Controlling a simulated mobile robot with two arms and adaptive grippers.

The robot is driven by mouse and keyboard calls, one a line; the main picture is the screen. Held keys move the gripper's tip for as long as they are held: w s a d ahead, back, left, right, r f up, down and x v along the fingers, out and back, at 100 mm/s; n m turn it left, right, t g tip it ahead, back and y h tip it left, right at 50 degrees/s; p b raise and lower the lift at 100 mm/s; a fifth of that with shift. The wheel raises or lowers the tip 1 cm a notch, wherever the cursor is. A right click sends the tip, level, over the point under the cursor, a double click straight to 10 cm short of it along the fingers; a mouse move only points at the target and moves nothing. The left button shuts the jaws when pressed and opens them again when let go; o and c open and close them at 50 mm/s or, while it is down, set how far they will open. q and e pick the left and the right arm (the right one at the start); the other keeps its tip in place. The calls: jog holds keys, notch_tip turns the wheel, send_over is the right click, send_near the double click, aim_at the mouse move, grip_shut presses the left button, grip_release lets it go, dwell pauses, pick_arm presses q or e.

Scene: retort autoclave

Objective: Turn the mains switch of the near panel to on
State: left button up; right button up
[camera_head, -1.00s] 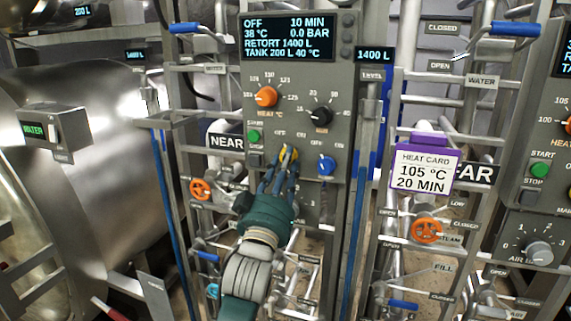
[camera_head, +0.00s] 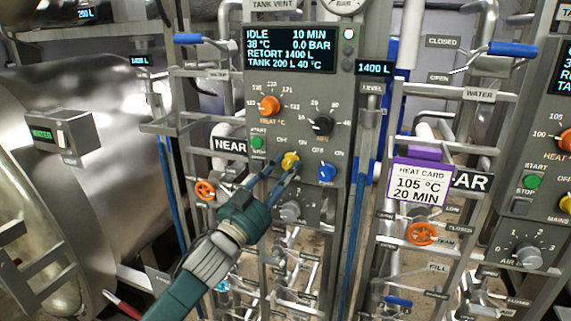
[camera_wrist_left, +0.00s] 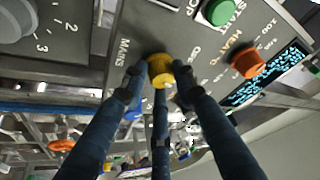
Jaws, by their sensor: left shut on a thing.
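The near panel (camera_head: 338,175) is grey, with a NEAR sign (camera_head: 229,144) at its left. Its yellow mains switch (camera_head: 290,161) sits below the green start button (camera_head: 257,142). My left gripper (camera_head: 280,172) is shut on this yellow knob from below left; the knob also shows between the fingers in the left wrist view (camera_wrist_left: 158,68). The panel's screen (camera_head: 290,48) reads IDLE, 10 MIN, 38 °C, 0.0 BAR. The knob's pointer is partly hidden by the fingers. My right gripper is not in view.
The orange heat knob (camera_head: 269,106), a black knob (camera_head: 321,125) and a blue knob (camera_head: 326,172) surround the switch. A grey knob (camera_head: 290,211) is below. A heat card (camera_head: 420,184) hangs at the right. Pipes and rails flank the panel.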

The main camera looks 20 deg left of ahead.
pick_arm(q)
jog(key=shift+w+a+m+g+p, duration=0.1)
jog(key=shift+a+m+g+p, duration=0.15)
jog(key=shift+m, duration=0.25)
jog(key=shift+m+g+p, duration=0.15)
jog(key=shift+m+p, duration=0.15)
jog(key=shift+m, duration=0.2)
jog(key=o, duration=1.1)
jog(key=shift+c, duration=0.2)
jog(key=shift+w+a+f, duration=0.1)
jog(key=shift+w+a, duration=0.05)
jog(key=shift+a, duration=0.05)
jog(key=shift+s+f+m, duration=0.15)
jog(key=shift+s+m, duration=0.15)
jog(key=shift+s, duration=0.25)
jog(key=v, duration=1.1)
jog(key=shift+w+a, duration=0.15)
jog(key=shift+a, duration=0.1)
jog(key=shift+f, duration=0.1)
